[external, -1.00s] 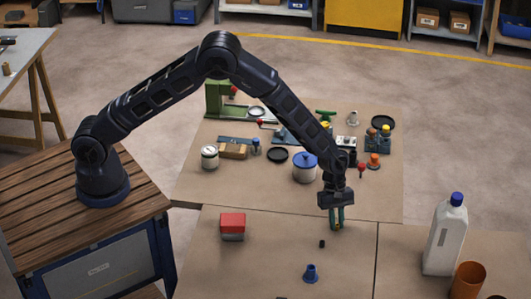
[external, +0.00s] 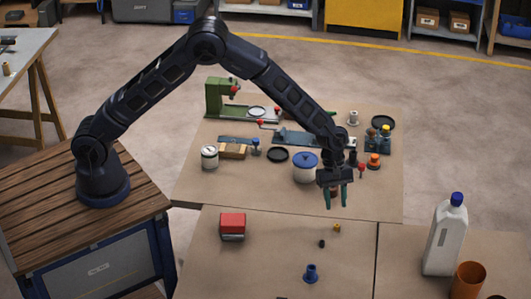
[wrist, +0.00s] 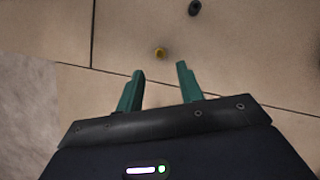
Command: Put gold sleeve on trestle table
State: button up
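The gold sleeve (external: 337,227) is a small gold piece lying on the brown front table top, near its back edge. In the wrist view the gold sleeve (wrist: 159,53) shows just beyond my fingertips, roughly in line with the gap between them. My gripper (external: 336,204) has two green fingers spread apart with nothing between them; it hangs above and just behind the sleeve. The wrist view also shows my gripper (wrist: 160,70) empty. A grey-topped table with wooden trestle legs (external: 45,88) stands at the far left, only partly in view, with a small gold-coloured piece (external: 6,69) on it.
A small black piece (external: 321,243) and a blue flanged piece (external: 311,273) stand near the sleeve. A red-and-grey box (external: 232,226) is to the left. A white bottle (external: 445,235) and orange cup (external: 468,280) stand right. The table behind is crowded, including a blue-lidded pot (external: 305,168).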

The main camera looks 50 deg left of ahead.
jog(key=a+r+m+t, duration=0.1)
jog(key=a+r+m, duration=0.2)
jog(key=a+r, duration=1.35)
jog(key=s+a+r+m+t, duration=0.1)
jog(key=s+a+r+m, duration=0.15)
jog(key=a+r, duration=0.45)
jog(key=s+a+r+m+t, duration=0.1)
jog(key=s+a+r, duration=0.3)
jog(key=a+r, duration=0.2)
jog(key=s+a+r+m+t+y, duration=0.2)
jog(key=s+a+r+m, duration=0.3)
jog(key=s+a, duration=0.95)
jog(key=s+a+m+t+y, duration=0.1)
jog(key=s+a+m+y, duration=0.1)
jog(key=s+a, duration=0.7)
jog(key=s, duration=0.4)
jog(key=shift+a+f, duration=0.15)
jog(key=shift+f, duration=0.15)
